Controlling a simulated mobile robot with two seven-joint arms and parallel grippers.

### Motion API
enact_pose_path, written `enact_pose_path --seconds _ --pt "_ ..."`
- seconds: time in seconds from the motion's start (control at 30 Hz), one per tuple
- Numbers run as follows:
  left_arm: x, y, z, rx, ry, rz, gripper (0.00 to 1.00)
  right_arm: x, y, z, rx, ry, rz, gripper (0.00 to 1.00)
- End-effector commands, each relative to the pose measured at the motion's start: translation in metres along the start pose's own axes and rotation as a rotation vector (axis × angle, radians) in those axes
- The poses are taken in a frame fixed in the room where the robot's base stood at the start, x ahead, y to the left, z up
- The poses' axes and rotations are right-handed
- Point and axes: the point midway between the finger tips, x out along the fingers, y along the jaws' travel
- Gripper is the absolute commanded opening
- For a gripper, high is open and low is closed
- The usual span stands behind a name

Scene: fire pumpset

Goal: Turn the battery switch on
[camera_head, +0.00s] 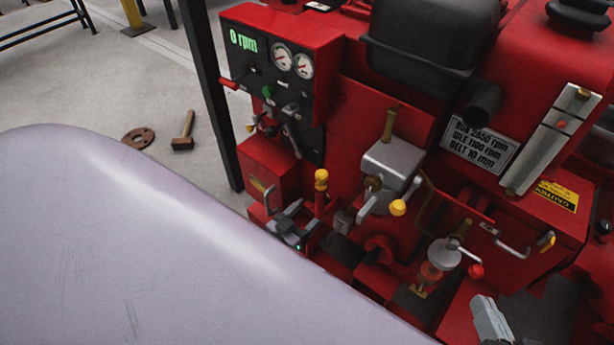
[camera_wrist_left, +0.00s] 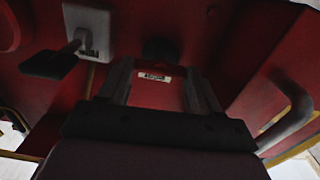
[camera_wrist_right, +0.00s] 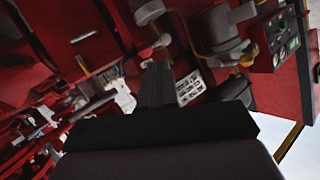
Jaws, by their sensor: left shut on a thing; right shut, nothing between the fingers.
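My left gripper (camera_head: 290,228) is low at the red pumpset, below the gauge panel. In the left wrist view its two fingers (camera_wrist_left: 158,85) stand apart, with a red part bearing a small white label (camera_wrist_left: 153,76) between them. I cannot tell for sure whether this is the battery switch. A black round knob (camera_wrist_left: 158,48) shows just beyond the fingertips. A white plate with a grey lever (camera_wrist_left: 80,42) is at upper left of that view. My right gripper (camera_head: 490,318) is shut and empty at the lower right; its fingers (camera_wrist_right: 157,85) are together.
The gauge panel (camera_head: 280,65) reads 0 rpm. A grey box with a yellow-knobbed lever (camera_head: 390,165) and a red-knobbed crank (camera_head: 445,255) stand right of my left gripper. A dark post (camera_head: 212,95) rises at the pumpset's left. A hammer (camera_head: 183,130) and rusty flange (camera_head: 138,138) lie on the floor.

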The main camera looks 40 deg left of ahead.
Motion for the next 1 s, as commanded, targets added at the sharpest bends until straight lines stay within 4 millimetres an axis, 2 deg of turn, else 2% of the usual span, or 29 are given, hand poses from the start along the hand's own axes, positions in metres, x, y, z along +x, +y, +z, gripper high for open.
enact_pose_path --seconds 0.27,1.0 --pt "0.000 -0.001 0.001 -0.185 0.001 -0.001 0.33 -0.001 0.003 0.003 -0.014 0.011 0.012 0.00" --pt "0.000 -0.003 0.002 -0.886 0.000 0.001 0.33 -0.008 0.013 0.005 -0.104 0.058 0.048 0.00"
